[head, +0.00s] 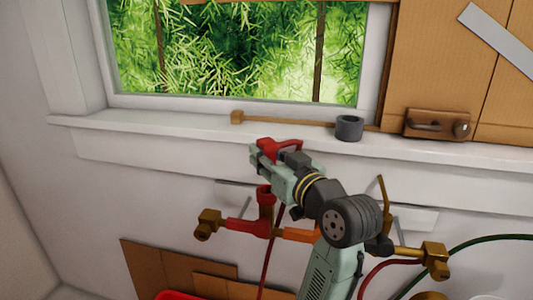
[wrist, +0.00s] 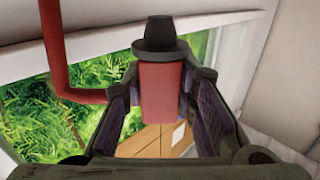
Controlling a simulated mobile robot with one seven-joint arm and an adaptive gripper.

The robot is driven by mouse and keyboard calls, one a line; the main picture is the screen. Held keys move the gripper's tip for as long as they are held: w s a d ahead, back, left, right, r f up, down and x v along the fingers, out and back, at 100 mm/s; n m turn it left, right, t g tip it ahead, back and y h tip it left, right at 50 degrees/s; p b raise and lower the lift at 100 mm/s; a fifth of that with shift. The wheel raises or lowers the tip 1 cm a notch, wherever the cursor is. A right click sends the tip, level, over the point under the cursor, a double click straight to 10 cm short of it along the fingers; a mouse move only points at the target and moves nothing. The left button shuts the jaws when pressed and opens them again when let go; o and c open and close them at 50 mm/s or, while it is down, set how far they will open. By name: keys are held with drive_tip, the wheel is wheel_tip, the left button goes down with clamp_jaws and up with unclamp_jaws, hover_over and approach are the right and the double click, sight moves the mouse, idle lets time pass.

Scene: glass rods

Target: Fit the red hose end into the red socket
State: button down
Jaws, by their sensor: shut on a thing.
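My gripper (head: 264,153) is in front of the window sill, its fingers pointing up and left. It is shut on the red hose end (head: 279,146), whose red part shows above the fingers. In the wrist view the red body (wrist: 160,92) sits between the two fingers, with a dark cap-like piece (wrist: 160,38) beyond it. A red upright fitting on the wall pipe (head: 265,198), which looks like the red socket, is just below the gripper. A gap shows between them in the head view. The socket's mouth is not clear.
A brass valve (head: 208,224) is left of the red pipe; another brass fitting (head: 435,257) is at right. A grey ring (head: 348,128) and a wooden rod (head: 285,121) lie on the sill. A thin red hose (head: 273,250) hangs below. Cardboard (head: 150,265) leans at lower left.

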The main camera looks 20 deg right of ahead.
drive_tip(key=shift+f+b, duration=1.35)
drive_tip(key=shift+f, duration=0.65)
drive_tip(key=shift+f+b, duration=0.4)
drive_tip(key=shift+f, duration=0.2)
drive_tip(key=c, duration=1.6)
unclamp_jaws()
drive_tip(key=shift+s+d+p, duration=0.15)
drive_tip(key=shift+s+d, duration=0.2)
drive_tip(key=shift+s, duration=1.5)
drive_tip(key=shift+s+d+p, duration=0.15)
drive_tip(key=shift+s+d, duration=0.15)
drive_tip(key=shift+s, duration=1.5)
drive_tip(key=shift+s+d+p, duration=0.15)
drive_tip(key=shift+s+d, duration=0.2)
drive_tip(key=shift+s, duration=1.5)
